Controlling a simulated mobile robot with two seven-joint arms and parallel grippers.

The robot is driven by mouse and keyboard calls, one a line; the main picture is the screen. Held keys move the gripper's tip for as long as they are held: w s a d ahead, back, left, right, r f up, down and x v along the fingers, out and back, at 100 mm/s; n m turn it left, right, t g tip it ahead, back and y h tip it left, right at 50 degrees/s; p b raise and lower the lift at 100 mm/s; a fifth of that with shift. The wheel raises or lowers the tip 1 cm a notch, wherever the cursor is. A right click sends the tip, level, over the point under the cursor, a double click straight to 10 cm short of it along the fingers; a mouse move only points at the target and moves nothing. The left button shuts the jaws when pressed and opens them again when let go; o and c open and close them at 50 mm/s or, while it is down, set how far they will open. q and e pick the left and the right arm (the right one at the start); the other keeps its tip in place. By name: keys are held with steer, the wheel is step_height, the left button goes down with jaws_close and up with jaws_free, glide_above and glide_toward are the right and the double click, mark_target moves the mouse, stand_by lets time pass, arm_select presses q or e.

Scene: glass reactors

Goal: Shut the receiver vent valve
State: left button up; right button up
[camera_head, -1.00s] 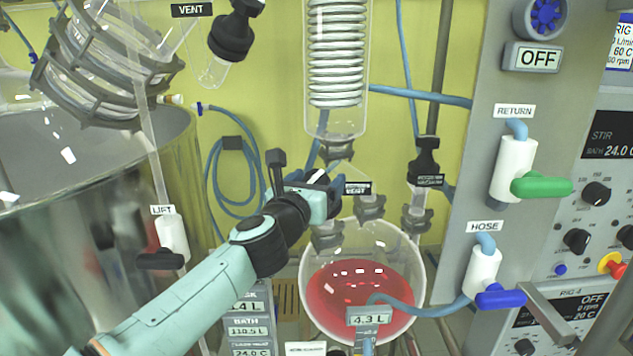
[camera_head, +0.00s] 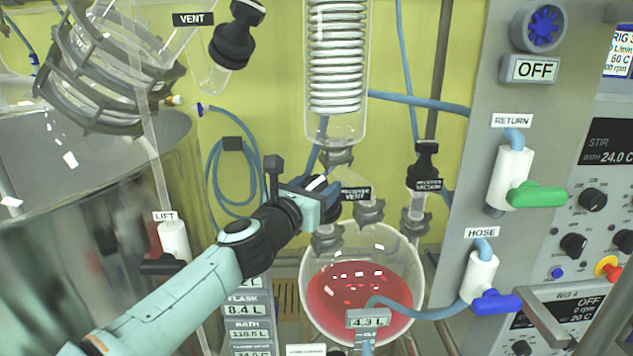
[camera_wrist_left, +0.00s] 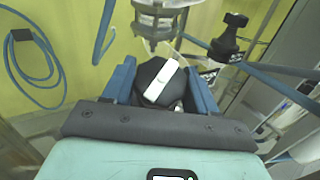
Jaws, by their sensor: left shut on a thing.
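The receiver vent valve has a black knob (camera_wrist_left: 156,84) with a white bar on top. In the left wrist view the knob sits between the two blue fingers of my left gripper (camera_wrist_left: 162,86), which is shut on it. The white bar runs up and to the right. In the head view my left gripper (camera_head: 322,190) is at the vent, beside the black "receiver vent" label (camera_head: 356,193), and hides most of the valve. The round glass receiver (camera_head: 350,290) with red liquid hangs just below. My right gripper is not in view.
The receiver vacuum valve (camera_head: 427,160) stands to the right of the vent. The glass condenser coil (camera_head: 337,70) hangs above. A blue hose (camera_head: 430,313) runs from the receiver to the hose valve (camera_head: 482,275). A large metal bath (camera_head: 90,230) fills the left.

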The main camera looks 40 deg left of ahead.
arm_select(q)
steer(key=m+h+p, duration=0.2)
steer(key=m+g+h+p, duration=0.1)
steer(key=m+h+p, duration=0.1)
steer(key=m+h, duration=0.1)
steer(key=m+h+p, duration=0.2)
steer(key=m, duration=0.1)
steer(key=shift+r+h, duration=0.25)
steer(key=shift+h, duration=0.15)
steer(key=m+g+h+p, duration=0.2)
steer(key=m, duration=0.1)
steer(key=m+g+h+p, duration=0.2)
steer(key=m, duration=0.1)
steer(key=shift+w+a+m+g, duration=0.1)
steer(key=shift+m+g, duration=0.2)
steer(key=shift+m, duration=0.1)
steer(key=shift+f+m+g+h+p, duration=0.1)
steer(key=shift+m+g+h+p, duration=0.2)
steer(key=shift+m+g+p, duration=0.15)
steer(key=shift+f+m+g+h, duration=0.1)
steer(key=shift+m+g+h, duration=0.3)
steer(key=shift+m+g, duration=0.55)
steer(key=m+g, duration=0.4)
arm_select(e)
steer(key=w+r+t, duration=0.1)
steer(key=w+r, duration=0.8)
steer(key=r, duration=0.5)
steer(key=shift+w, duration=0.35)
